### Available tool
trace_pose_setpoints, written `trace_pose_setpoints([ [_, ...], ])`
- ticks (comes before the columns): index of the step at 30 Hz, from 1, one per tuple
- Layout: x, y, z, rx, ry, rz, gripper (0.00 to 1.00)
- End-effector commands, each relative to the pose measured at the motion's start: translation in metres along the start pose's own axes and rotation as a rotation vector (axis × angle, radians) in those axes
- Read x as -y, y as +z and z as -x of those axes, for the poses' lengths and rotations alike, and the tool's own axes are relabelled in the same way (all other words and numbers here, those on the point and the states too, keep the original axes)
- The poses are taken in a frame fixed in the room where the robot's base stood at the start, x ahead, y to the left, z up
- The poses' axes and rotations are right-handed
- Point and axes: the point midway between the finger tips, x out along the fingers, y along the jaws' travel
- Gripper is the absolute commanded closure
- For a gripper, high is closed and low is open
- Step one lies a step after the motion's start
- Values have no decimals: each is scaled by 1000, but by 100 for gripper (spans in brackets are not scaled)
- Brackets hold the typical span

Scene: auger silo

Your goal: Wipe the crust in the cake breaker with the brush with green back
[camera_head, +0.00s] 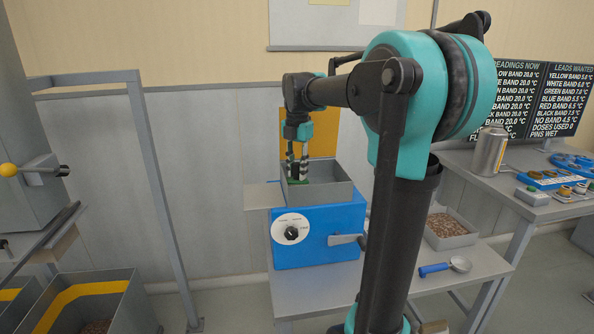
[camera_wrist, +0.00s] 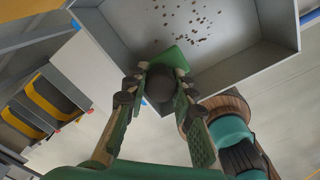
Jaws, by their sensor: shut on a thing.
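The cake breaker (camera_head: 315,222) is a blue box with a dial and a side handle, with an open grey bin (camera_head: 330,184) on top. The same grey bin fills the top of the wrist view (camera_wrist: 235,75). The crust (camera_wrist: 196,22) shows there as scattered brown specks on the bin's floor. My gripper (camera_head: 298,167) reaches down into the bin's left part. It is shut on the dark knob of the brush with green back (camera_wrist: 172,57), which also shows low in the bin in the head view (camera_head: 296,183). Whether the bristles touch the floor is hidden.
A steel frame (camera_head: 160,190) and yellow-striped bins (camera_head: 85,295) stand left. The bin's walls surround my gripper.

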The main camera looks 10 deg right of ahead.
Motion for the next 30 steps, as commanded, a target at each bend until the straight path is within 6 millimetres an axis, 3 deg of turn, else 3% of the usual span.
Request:
trace_pose_setpoints([
  [30, 43, 43, 2, 3, -3, -1, 100],
])
